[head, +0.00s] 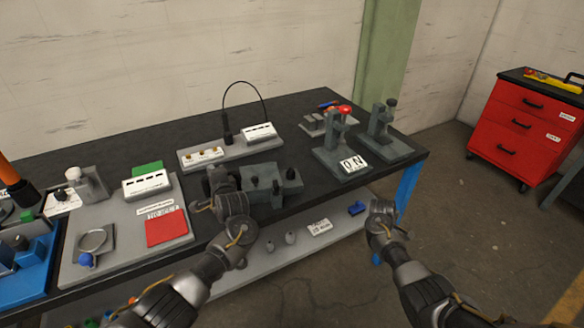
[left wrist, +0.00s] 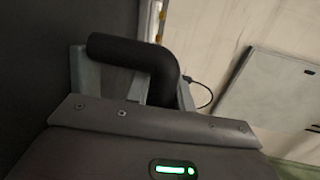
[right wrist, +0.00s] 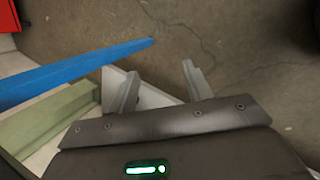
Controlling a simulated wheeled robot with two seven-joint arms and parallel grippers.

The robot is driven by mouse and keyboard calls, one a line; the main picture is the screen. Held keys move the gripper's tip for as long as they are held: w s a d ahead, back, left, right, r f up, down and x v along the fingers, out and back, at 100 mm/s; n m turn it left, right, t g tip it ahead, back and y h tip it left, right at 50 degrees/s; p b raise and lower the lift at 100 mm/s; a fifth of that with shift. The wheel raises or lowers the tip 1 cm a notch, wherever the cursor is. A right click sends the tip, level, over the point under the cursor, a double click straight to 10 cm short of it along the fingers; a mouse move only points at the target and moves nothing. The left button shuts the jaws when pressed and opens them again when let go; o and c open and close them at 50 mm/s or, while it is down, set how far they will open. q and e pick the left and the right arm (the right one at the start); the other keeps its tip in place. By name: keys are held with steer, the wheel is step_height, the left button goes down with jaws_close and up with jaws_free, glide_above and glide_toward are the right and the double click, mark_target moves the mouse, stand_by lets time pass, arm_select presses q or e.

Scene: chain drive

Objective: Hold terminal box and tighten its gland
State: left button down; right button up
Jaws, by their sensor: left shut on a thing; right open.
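My left gripper (head: 218,186) is over the front part of the bench. In the left wrist view its fingers are around a black bent, tube-like part (left wrist: 130,52), which shows as a dark shape (head: 213,175) in the head view. Just right of it is a dark grey block-like fixture (head: 262,178) with black knobs, possibly the terminal box. I cannot tell whether the bent part joins it, and no gland can be made out clearly. My right gripper (head: 380,212) is open and empty, in front of the bench's front edge; its spread fingers show in the right wrist view (right wrist: 158,88).
A grey board with a white label block and black cable (head: 242,100) lies behind the fixture. Grey stands (head: 335,150) are at the right end. A grey board with a red square (head: 166,228) is at left. A red drawer cabinet (head: 520,125) stands far right.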

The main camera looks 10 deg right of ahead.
steer(key=w+r+n+y, duration=0.1)
steer(key=w+r, duration=0.2)
steer(key=r, duration=0.4)
steer(key=w+r, duration=0.4)
steer(key=r, duration=0.3)
step_height(320, 180, up, 21)
steer(key=n+y, duration=0.5)
steer(key=y, duration=0.3)
glide_above(291, 170)
steer(key=d, duration=0.5)
steer(key=x, duration=0.4)
steer(key=s+x, duration=0.1)
steer(key=x, duration=0.7)
steer(key=shift+s+d+f, duration=0.1)
steer(key=shift+s+f, duration=0.05)
steer(key=shift+c, duration=0.3)
steer(key=c, duration=0.9)
